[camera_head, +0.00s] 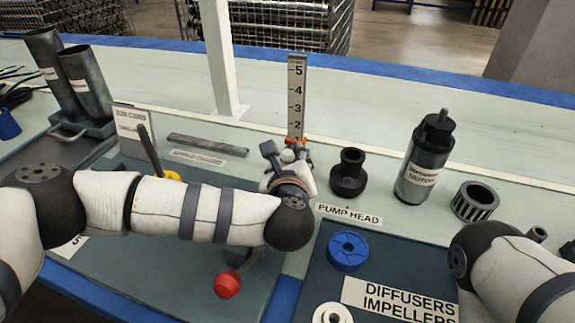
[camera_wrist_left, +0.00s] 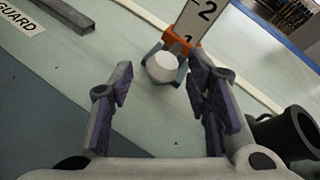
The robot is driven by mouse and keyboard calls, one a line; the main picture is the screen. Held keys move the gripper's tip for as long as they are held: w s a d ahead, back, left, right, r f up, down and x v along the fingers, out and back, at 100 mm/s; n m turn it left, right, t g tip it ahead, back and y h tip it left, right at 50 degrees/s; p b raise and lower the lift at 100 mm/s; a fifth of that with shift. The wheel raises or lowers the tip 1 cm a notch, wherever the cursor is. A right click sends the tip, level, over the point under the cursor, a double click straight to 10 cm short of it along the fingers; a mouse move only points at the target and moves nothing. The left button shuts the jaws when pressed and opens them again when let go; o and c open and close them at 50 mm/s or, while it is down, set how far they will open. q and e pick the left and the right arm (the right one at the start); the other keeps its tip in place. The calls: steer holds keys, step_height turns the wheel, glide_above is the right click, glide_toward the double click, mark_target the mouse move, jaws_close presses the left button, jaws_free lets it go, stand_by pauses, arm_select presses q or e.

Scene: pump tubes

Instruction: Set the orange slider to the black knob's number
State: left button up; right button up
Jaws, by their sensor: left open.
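The orange slider (camera_head: 297,140) sits low on an upright numbered scale (camera_head: 297,92), under the 2. In the left wrist view the orange slider (camera_wrist_left: 182,44) is beside the 1, with a white round knob (camera_wrist_left: 162,67) in front of it. My left gripper (camera_head: 286,156) is at the foot of the scale. In the left wrist view its fingers (camera_wrist_left: 164,95) are open, apart on either side below the white knob, with nothing clearly held. I cannot make out the black knob; my left arm covers much of the panel, where a label with a 5 (camera_head: 72,246) partly shows.
A black pump head (camera_head: 348,174) and a dark metal motor (camera_head: 424,160) stand right of the scale. A red ball handle (camera_head: 228,285) is below my left arm. Dark tubes (camera_head: 86,84) stand at the far left. A white post (camera_head: 219,60) rises behind.

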arm_select(q)
steer(key=v, duration=1.1)
steer(key=shift+s, duration=0.15)
